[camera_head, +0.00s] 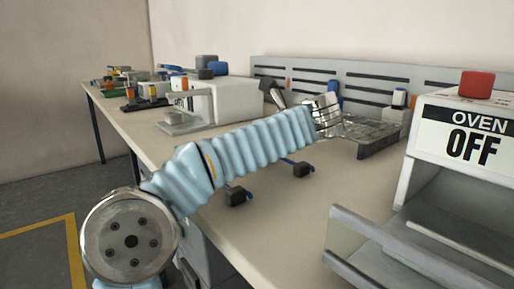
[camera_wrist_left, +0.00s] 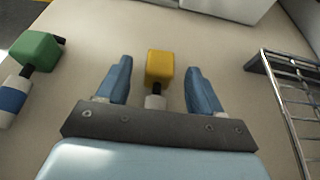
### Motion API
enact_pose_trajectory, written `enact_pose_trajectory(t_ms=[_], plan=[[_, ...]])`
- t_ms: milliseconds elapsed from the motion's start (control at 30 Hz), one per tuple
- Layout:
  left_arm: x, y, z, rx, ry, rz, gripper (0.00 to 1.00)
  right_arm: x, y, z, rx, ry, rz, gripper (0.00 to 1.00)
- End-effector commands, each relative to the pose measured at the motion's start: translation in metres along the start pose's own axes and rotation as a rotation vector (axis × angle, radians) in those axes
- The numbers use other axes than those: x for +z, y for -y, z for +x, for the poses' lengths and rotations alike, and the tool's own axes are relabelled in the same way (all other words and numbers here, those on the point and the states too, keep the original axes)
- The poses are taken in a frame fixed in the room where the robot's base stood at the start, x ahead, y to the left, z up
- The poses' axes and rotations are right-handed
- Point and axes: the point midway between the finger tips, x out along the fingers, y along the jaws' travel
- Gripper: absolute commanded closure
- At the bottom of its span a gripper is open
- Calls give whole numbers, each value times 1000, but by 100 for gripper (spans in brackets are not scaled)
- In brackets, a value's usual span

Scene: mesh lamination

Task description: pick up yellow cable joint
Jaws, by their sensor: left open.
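The yellow cable joint (camera_wrist_left: 159,64) shows in the left wrist view, with a yellow block at its far end and a grey-white stem toward me. My left gripper (camera_wrist_left: 160,75) is open. Its two blue fingers are on either side of the joint, with a gap visible on each side. Part of the stem is hidden behind the gripper's dark base. In the head view my left arm reaches across the bench to the right, and I cannot clearly make out the gripper or the yellow joint at its end. My right gripper is not in view.
A green cable joint (camera_wrist_left: 38,50) with a blue band lies left of the gripper. A wire rack (camera_wrist_left: 290,85) stands close on the right. The oven (camera_head: 465,140), labelled OFF, is at the right of the bench (camera_head: 270,215). A white machine (camera_head: 225,100) stands behind.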

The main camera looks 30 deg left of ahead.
Motion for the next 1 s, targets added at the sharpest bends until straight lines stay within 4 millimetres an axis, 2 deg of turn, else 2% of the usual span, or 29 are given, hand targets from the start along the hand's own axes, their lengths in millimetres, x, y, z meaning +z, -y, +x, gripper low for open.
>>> enact_pose_trajectory(t_ms=[33, 67, 433, 767, 967, 1000], plan=[[0, 0, 0, 0, 0, 0, 39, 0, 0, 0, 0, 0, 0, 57], [0, 0, 0, 0, 0, 0, 43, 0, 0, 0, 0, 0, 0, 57], [0, 0, 0, 0, 0, 0, 99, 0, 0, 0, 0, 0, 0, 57], [5, 0, -3, 0, 1, 0, 99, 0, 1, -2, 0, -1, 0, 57], [33, 1, -14, -1, 0, -3, 99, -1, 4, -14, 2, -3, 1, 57], [38, -7, -18, -2, 1, -4, 99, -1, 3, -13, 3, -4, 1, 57]])
